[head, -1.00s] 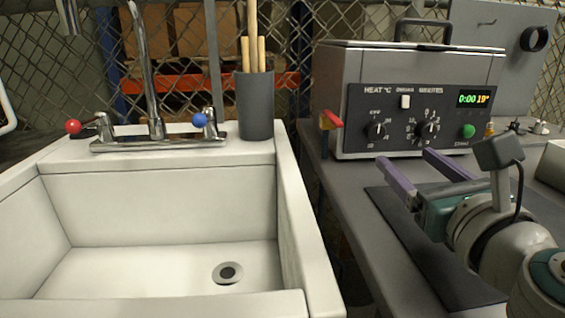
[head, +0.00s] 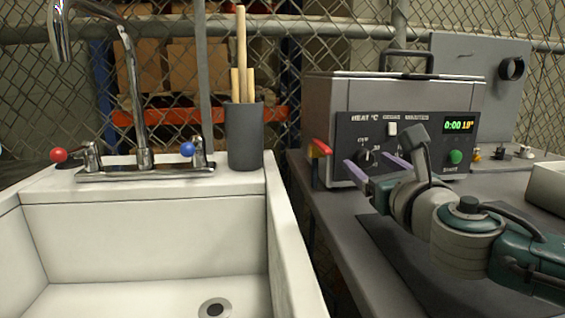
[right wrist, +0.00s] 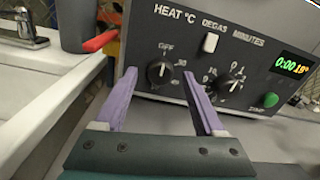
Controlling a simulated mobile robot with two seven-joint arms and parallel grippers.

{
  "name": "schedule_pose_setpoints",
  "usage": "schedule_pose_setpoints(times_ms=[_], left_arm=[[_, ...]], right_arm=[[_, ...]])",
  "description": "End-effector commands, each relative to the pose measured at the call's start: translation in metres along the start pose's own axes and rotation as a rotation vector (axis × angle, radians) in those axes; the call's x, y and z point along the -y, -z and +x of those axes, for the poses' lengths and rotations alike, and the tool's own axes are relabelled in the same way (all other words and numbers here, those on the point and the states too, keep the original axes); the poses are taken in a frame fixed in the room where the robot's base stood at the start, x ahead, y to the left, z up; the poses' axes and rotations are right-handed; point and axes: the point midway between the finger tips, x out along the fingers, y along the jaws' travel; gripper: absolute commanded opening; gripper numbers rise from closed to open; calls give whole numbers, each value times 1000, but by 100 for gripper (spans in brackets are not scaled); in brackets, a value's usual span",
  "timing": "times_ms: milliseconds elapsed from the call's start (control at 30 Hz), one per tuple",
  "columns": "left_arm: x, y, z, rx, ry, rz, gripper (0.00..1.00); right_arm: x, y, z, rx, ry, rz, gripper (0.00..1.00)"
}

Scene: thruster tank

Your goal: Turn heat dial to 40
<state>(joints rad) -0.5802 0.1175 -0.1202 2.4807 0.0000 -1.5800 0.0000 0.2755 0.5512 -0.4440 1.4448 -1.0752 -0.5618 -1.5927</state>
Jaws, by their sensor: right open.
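The heat dial (head: 364,155) is a round black knob under the "HEAT °C" label on the dark front panel of the steel tank (head: 330,105). In the right wrist view the heat dial (right wrist: 160,71) shows a white mark near its top; its exact setting is too small to read surely. My right gripper (head: 369,163) is open, with purple fingers pointing at the panel. In the right wrist view its fingertips (right wrist: 158,74) lie left and right of the dial, with nothing held. I cannot tell the remaining gap. My left gripper is not in view.
The minutes dial (right wrist: 230,84), the degas switch (right wrist: 210,43), the green start button (head: 456,156) and the lit display (head: 459,126) are to the right. A red-handled valve (head: 321,147) sticks out at the tank's left. A white sink (head: 140,240) fills the left.

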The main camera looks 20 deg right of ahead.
Motion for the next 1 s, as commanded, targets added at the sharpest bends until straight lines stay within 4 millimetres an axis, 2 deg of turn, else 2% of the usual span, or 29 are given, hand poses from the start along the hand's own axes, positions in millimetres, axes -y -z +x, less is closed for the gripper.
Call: schedule_pose_setpoints(times_ms=[67, 667, 1000], left_arm=[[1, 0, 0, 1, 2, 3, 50], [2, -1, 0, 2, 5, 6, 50], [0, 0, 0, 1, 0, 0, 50]], right_arm=[[0, 0, 0, 0, 0, 0, 68], [0, 0, 0, 0, 0, 0, 0], [0, 0, 0, 0, 0, 13, 0]])
